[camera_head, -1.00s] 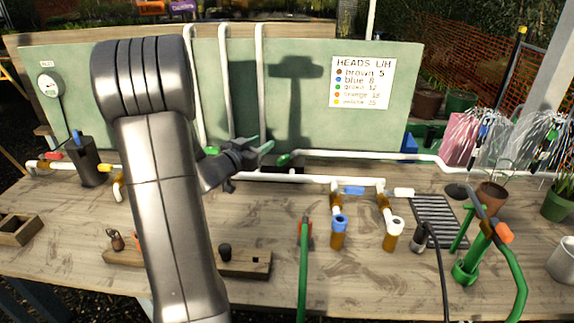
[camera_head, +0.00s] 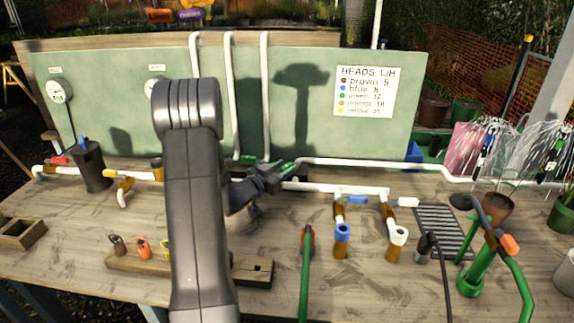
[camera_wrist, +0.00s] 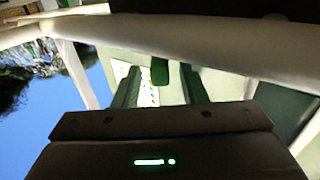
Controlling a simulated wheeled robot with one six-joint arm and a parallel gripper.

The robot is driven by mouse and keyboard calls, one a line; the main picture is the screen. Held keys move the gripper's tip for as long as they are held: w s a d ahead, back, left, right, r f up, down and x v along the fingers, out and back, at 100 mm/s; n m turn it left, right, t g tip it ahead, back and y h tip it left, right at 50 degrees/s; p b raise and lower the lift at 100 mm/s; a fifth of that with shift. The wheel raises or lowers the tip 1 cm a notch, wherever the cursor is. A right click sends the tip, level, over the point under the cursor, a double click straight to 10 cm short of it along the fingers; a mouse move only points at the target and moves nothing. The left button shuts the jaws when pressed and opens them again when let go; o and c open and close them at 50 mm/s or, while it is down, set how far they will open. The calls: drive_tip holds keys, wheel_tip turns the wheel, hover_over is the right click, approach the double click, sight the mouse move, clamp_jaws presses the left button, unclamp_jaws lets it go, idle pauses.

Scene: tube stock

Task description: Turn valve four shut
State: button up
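My gripper (camera_head: 272,172) is low over the back of the bench, beside a green valve lever (camera_head: 288,166) on the white pipe. In the wrist view my gripper (camera_wrist: 160,88) has its two fingers apart. A green lever end (camera_wrist: 160,73) shows between them, near the tips; I cannot tell whether they touch it. Another green lever (camera_head: 246,157) lies just behind the gripper. No valve number is readable, and my arm hides part of the pipe.
White upright pipes (camera_head: 264,95) rise close behind the gripper against the green board (camera_head: 315,140). A sign (camera_head: 365,91) and gauges (camera_head: 58,90) are on the board. A wooden block (camera_head: 252,270), a green hose (camera_head: 305,275) and a drain grate (camera_head: 440,228) occupy the front.

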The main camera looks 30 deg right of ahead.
drive_tip(key=shift+x, duration=1)
clamp_jaws()
drive_tip(key=shift+w+a+r+m+g+h+p, duration=0.1)
drive_tip(key=shift+w+m+g+h+p, duration=0.1)
drive_tip(key=shift+m+g+p, duration=0.3)
drive_tip(key=shift+w+r+m+g+h+p, duration=0.1)
drive_tip(key=shift+w+m+g+h, duration=0.15)
drive_tip(key=shift+g, duration=0.45)
drive_tip(key=shift+w+a+f+m+g, duration=0.1)
drive_tip(key=shift+m+g, duration=0.35)
drive_tip(key=shift+g, duration=0.15)
drive_tip(key=shift+w+f+m+g, duration=0.1)
drive_tip(key=shift+m+g, duration=0.3)
drive_tip(key=shift+g, duration=0.2)
unclamp_jaws()
